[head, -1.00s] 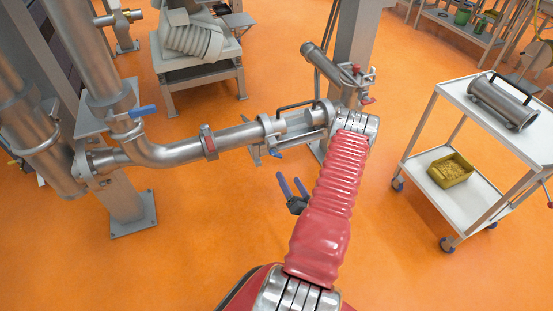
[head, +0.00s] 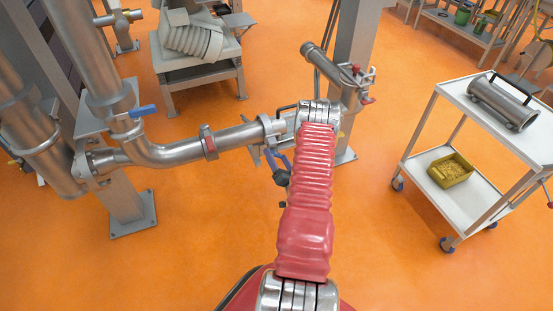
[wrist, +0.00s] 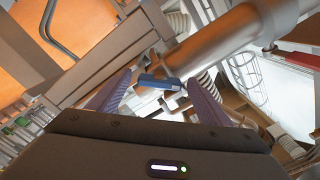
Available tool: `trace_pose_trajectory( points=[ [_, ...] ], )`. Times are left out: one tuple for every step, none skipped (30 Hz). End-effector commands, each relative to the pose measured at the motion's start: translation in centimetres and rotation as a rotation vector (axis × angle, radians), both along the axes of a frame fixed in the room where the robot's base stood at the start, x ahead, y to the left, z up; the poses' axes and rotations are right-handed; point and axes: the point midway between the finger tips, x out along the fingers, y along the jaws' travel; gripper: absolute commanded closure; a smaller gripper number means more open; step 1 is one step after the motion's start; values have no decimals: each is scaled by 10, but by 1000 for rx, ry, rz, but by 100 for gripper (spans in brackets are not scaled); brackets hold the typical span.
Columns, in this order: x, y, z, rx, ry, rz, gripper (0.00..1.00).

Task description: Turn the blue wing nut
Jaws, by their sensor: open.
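The blue wing nut (wrist: 160,82) shows in the wrist view as a small blue bar. It appears between my two purple-blue fingers, just beyond their tips, with space on both sides. My gripper (wrist: 160,92) is open and not closed on it. In the head view my gripper (head: 277,157) is just below the end of the horizontal pipe (head: 236,138), left of my red-sleeved arm. There the wing nut cannot be told apart from the fingers, and my arm hides the right part of the pipe fitting.
A blue valve handle (head: 142,111) sits on the left pipework. A grey post (head: 352,60) stands behind my arm. A white cart (head: 462,190) with a metal cylinder (head: 503,100) and a yellow bin (head: 451,169) stands at right. The orange floor between is clear.

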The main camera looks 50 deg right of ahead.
Motion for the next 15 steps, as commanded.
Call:
trace_pose_trajectory(
  points=[
    [1, -1, 0, 0, 0, 0, 28],
    [2, -1, 0, 1, -1, 0, 28],
    [2, -1, 0, 1, -1, 0, 28],
    [2, -1, 0, 1, -1, 0, 28],
    [2, -1, 0, 1, -1, 0, 28],
    [2, -1, 0, 1, -1, 0, 28],
    [2, -1, 0, 1, -1, 0, 28],
    [2, -1, 0, 1, -1, 0, 28],
    [2, -1, 0, 1, -1, 0, 28],
    [2, -1, 0, 1, -1, 0, 30],
    [2, -1, 0, 1, -1, 0, 32],
    [2, -1, 0, 1, -1, 0, 35],
    [2, -1, 0, 1, -1, 0, 37],
    [2, -1, 0, 1, -1, 0, 39],
    [2, -1, 0, 1, -1, 0, 42]
  ],
)
